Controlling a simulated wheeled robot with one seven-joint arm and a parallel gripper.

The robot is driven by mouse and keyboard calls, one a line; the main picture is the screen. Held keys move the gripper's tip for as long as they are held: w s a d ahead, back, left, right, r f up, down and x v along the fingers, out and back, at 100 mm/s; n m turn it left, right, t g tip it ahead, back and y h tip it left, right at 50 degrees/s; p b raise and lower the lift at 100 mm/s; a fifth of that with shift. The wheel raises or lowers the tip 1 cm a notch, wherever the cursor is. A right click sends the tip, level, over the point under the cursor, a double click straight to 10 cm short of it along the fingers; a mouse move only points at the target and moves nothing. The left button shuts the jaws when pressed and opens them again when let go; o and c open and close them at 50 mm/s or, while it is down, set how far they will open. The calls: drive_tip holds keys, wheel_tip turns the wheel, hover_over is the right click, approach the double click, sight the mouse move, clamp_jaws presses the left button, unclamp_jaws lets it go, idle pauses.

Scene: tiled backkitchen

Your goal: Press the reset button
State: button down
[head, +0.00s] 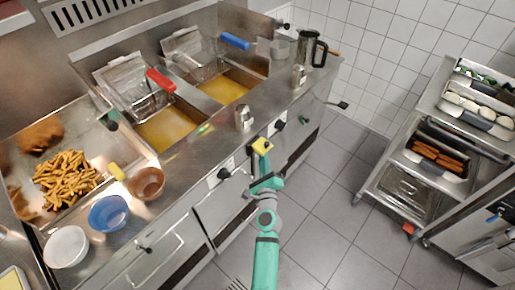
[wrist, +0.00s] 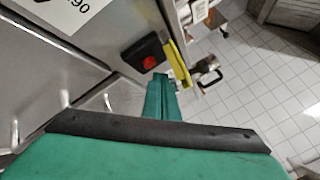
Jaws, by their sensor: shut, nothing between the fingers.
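A round red button (wrist: 150,63) sits on a black square base in the wrist view, fixed to the steel front with a yellow part (wrist: 178,62) beside it. No label naming it as reset is readable. In the head view, a small yellow box (head: 262,145) shows on the fryer counter's front; the red button cannot be made out there. My green gripper (wrist: 160,80) is shut and empty, its tip just below the black base in the wrist view. Whether it touches cannot be told. In the head view, my gripper (head: 264,163) is right at the yellow box.
The steel counter (head: 205,150) holds two fryers with baskets, a tray of fries (head: 70,177), bowls, and a steel shaker (head: 243,117). Black knobs (head: 223,173) stick out of its front. A steel trolley (head: 392,190) with food pans stands right. Tiled floor (head: 325,235) between is clear.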

drive_tip(key=shift+a, duration=0.15)
drive_tip(key=s+d, duration=0.1)
drive_tip(key=d, duration=0.1)
drive_tip(key=s+d, duration=0.2)
drive_tip(key=shift+d, duration=0.2)
drive_tip(key=shift+d, duration=0.1)
idle(0.6)
drive_tip(key=shift+a, duration=0.3)
